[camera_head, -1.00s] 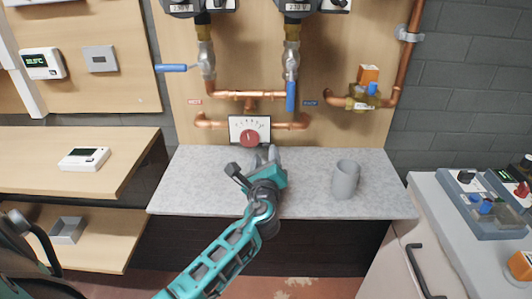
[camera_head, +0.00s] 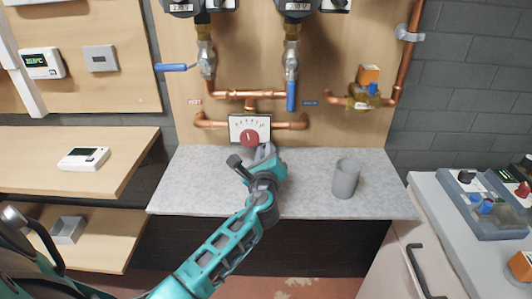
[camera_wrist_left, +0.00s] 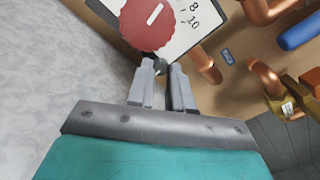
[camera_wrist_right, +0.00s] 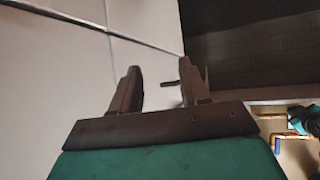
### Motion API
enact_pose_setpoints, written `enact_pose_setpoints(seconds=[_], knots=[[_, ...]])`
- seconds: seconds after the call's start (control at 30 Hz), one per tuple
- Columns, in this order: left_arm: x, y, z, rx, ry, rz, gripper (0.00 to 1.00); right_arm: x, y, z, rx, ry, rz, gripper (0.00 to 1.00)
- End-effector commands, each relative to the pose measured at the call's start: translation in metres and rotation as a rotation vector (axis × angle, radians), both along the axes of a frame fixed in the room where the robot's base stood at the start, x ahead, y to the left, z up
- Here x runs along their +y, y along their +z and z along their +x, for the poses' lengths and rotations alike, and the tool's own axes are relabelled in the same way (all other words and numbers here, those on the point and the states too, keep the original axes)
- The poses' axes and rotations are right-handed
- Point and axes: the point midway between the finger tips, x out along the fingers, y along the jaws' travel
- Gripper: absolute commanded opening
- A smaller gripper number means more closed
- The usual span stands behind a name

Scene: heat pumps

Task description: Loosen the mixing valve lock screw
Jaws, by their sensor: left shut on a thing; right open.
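The mixing valve has a white scale plate (camera_head: 240,122) with a red round knob (camera_head: 249,138), low on the wooden wall panel. The knob (camera_wrist_left: 146,22) and the numbered scale also show in the left wrist view. A small dark lock screw (camera_wrist_left: 160,67) sits just below the knob. My left gripper (camera_head: 264,150) is just under the knob, at the front of the plate. In the left wrist view its fingertips (camera_wrist_left: 162,68) are closed on the lock screw. My right gripper (camera_wrist_right: 160,78) is open and empty, away from the valve.
Copper pipes (camera_head: 292,125) run from both sides of the valve. A grey cup (camera_head: 345,178) stands on the stone-look counter (camera_head: 310,200), right of my left gripper. Blue-handled valves (camera_head: 291,96) hang above. A case of parts (camera_head: 490,207) lies on the right cabinet.

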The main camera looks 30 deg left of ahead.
Motion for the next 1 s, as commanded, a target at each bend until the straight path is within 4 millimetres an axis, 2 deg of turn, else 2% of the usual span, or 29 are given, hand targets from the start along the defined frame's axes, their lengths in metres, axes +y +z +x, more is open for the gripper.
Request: enact_pose_setpoints(seconds=[0.47, 1.0], knots=[[-0.001, -0.002, 0.000, -0.026, 0.000, -0.045, 0.00, 0.000, -0.005, -0.001, 0.003, 0.000, -0.001, 0.45], [-0.001, -0.003, 0.000, -0.250, 0.000, -0.410, 0.00, 0.003, -0.031, -0.002, 0.018, 0.004, 0.006, 0.45]])
